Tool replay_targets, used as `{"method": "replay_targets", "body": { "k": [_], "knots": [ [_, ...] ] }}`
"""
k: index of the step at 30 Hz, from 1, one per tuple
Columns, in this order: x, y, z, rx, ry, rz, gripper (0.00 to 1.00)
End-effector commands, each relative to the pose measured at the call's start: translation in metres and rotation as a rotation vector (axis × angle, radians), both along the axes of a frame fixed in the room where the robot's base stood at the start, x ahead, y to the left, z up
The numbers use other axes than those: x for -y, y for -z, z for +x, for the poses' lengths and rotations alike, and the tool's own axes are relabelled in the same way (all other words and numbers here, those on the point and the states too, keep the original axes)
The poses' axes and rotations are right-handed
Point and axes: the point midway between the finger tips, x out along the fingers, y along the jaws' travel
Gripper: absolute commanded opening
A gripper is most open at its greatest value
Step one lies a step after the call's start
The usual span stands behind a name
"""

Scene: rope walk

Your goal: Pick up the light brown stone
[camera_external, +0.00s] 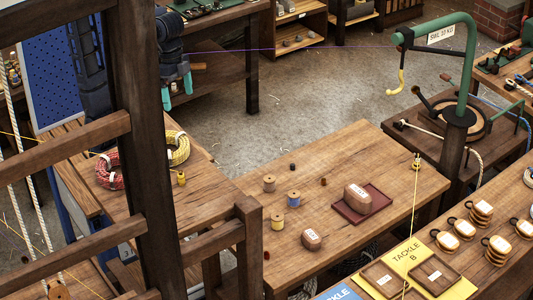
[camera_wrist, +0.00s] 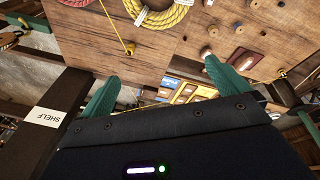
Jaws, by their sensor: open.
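Two light brown, stone-like blocks with white labels are on the middle wooden table in the external view. The larger block (camera_external: 357,197) sits on a dark red tray (camera_external: 378,204). The smaller block (camera_external: 311,239) lies on bare wood near the table's front edge. I cannot tell for certain which is the stone named in the task. My gripper (camera_external: 177,93) is open and empty, raised at the upper left, well away from both blocks. Its teal fingers are spread in the wrist view (camera_wrist: 163,85). The red tray (camera_wrist: 254,56) shows small there.
Thread spools (camera_external: 269,183) stand on the same table. Red (camera_external: 109,171) and yellow (camera_external: 178,149) rope coils lie on the left bench. A dark wooden post (camera_external: 147,150) and rails stand in the foreground. A green crane (camera_external: 459,95) stands at right. The floor behind the table is clear.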

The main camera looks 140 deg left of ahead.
Motion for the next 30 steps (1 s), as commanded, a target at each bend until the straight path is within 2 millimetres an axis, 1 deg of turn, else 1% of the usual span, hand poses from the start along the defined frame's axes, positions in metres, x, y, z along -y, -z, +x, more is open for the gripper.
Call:
{"method": "replay_targets", "body": {
  "k": [1, 3, 10, 16, 22, 30],
  "knots": [
    [-0.011, -0.002, 0.015, -0.012, -0.033, -0.01, 1.0],
    [-0.025, -0.004, 0.033, -0.029, -0.079, -0.023, 1.0],
    [-0.075, -0.007, 0.088, -0.08, -0.23, -0.063, 1.0],
    [-0.124, 0.0, 0.133, -0.125, -0.359, -0.095, 1.0],
    [-0.176, 0.014, 0.173, -0.169, -0.487, -0.122, 1.0],
    [-0.25, 0.046, 0.217, -0.23, -0.655, -0.151, 1.0]
  ]
}}
